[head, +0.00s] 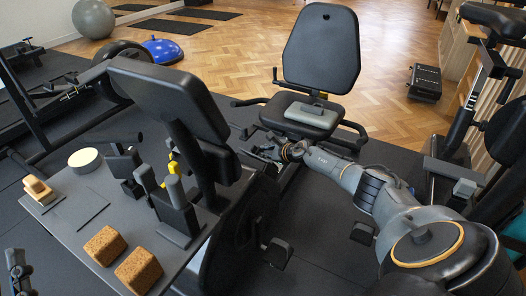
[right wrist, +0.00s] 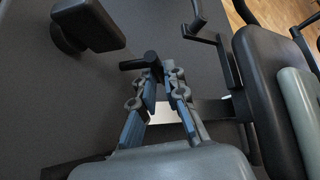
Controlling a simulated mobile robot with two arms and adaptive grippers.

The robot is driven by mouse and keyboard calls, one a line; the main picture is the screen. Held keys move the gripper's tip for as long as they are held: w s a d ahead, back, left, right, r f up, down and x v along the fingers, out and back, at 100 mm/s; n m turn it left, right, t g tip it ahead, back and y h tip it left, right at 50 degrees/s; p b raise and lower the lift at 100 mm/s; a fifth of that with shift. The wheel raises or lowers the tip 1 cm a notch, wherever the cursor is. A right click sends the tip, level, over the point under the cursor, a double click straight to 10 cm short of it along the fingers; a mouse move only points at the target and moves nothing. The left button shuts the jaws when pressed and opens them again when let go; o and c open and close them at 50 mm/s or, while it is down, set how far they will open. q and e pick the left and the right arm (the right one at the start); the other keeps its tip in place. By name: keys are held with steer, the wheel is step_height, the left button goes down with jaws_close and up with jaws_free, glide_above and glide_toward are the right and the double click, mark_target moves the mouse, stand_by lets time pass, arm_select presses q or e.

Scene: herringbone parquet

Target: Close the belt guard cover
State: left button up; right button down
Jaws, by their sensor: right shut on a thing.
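My right gripper (head: 266,153) reaches in from the right, between the bike console and the seat. In the right wrist view its fingers (right wrist: 163,80) are closed around a black T-shaped handle (right wrist: 142,63). I cannot tell whether this handle belongs to the belt guard cover. The dark housing (head: 232,225) of the exercise bike stands below the gripper, partly hidden by the console and table; no cover edge or gap is clear. What looks like my left gripper (head: 17,270) is cut off at the lower left edge, and its jaws are unclear.
A grey table (head: 84,207) at left holds two cork blocks (head: 105,246), a round tin (head: 84,160), wooden pieces (head: 38,190) and upright dark fixtures. The bike seat (head: 312,115) is close beyond my right gripper. A pedal (head: 279,252) sticks out below. Open parquet lies behind.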

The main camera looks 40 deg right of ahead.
steer(key=shift+w+a+f, duration=0.1)
steer(key=shift+a, duration=0.25)
steer(key=c, duration=1.4)
jaws_free()
arm_select(q)
steer(key=shift+s+a+r+t, duration=0.3)
steer(key=shift+s+r, duration=0.1)
steer(key=shift+r, duration=0.1)
arm_select(e)
steer(key=shift+d, duration=0.1)
steer(key=v, duration=0.5)
steer(key=shift+r, duration=0.35)
steer(key=shift+s+r, duration=0.15)
steer(key=shift+s, duration=0.15)
steer(key=shift+s+r, duration=0.1)
steer(key=shift+s, duration=0.65)
